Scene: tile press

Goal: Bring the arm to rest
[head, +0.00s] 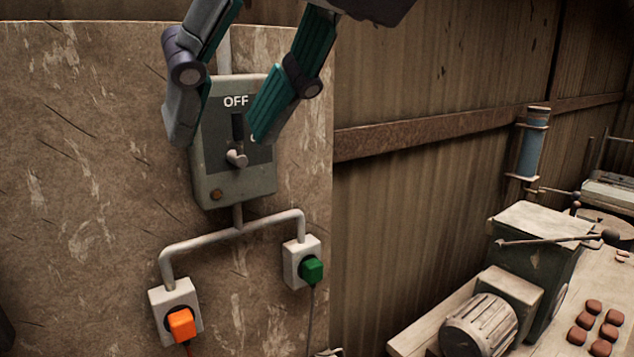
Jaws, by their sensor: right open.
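My right gripper (222,128) comes in from the top of the head view. Its two fingers are spread apart and empty, in front of a grey switch box (231,190) on the wall panel. The box has an "OFF" label near its top and a lever (236,156) that points down. The fingers stand on either side of the lever and partly cover the box and its lower lettering. I cannot tell whether a finger touches the box. My left gripper is not in view.
Conduits run from the box to two sockets, with an orange plug (181,325) and a green plug (311,269). At the right are a motor (480,327), a machine (540,235), a blue cylinder (530,152) and several brown tiles (587,320). The corrugated wall (420,215) between is bare.

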